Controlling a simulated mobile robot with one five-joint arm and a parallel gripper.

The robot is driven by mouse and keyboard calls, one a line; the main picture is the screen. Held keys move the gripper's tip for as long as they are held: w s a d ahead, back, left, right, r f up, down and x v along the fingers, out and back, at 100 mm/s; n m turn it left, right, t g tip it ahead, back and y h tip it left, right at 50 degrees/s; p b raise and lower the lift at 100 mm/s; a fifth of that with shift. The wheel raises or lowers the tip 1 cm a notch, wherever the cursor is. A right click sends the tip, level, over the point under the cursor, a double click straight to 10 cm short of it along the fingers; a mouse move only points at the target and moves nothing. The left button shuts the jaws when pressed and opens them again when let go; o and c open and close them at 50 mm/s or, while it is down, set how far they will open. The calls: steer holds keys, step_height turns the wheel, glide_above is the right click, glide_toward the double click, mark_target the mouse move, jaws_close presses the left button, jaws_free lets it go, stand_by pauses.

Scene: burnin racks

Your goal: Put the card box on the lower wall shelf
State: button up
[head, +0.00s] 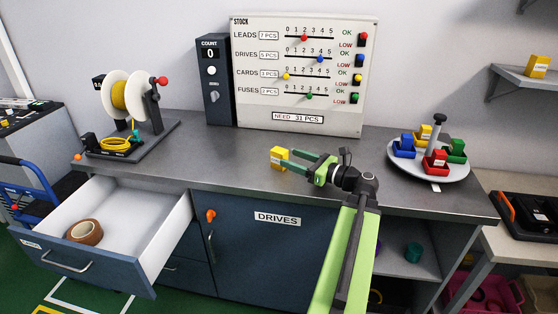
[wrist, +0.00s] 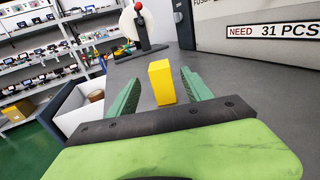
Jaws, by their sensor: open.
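A small yellow card box (head: 278,158) with a pale label stands on the grey worktop, near its front edge. My gripper (head: 289,160) is at the box from the right, low over the worktop, with its green jaws open. In the wrist view, the yellow box (wrist: 161,82) stands upright between the tips of the open jaws (wrist: 160,76), with a gap on both sides. The lower wall shelf (head: 520,79) is at the right on the wall. A similar yellow box (head: 538,66) stands on it, towards its right end.
A round tray (head: 428,172) with coloured bins and a centre post stands on the right of the worktop. A spool stand (head: 130,105) is at the left. An open drawer (head: 160,235) holds a tape roll (head: 85,232). A stock board (head: 300,75) stands behind.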

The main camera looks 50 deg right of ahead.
mark_target(273, 152)
steer(key=w, duration=0.3)
steer(key=w+a, duration=0.1)
steer(key=w, duration=0.4)
steer(key=shift+w+a+f, duration=0.2)
steer(key=shift+w+f, duration=0.05)
steer(key=shift+w, duration=0.15)
steer(key=shift+s, duration=0.1)
jaws_close()
